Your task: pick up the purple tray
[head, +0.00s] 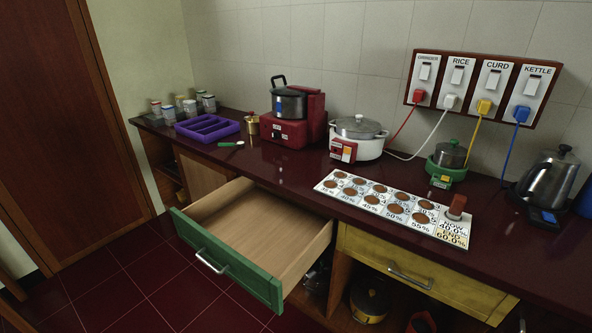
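The purple tray (207,128) lies flat on the dark red countertop, toward its left end near the back wall. It is rectangular with several long compartments, which look empty. A small spoon with a green part (231,144) lies on the counter just in front of its right side. Neither of my grippers shows in the head view, so no gripper is seen near the tray.
An open, empty drawer with a green front (226,262) juts out below the counter. Small jars (190,107) stand behind and left of the tray. A brass pot (251,123) and a red appliance with a dark pot (290,119) stand to its right. A white pot (358,138) stands further right.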

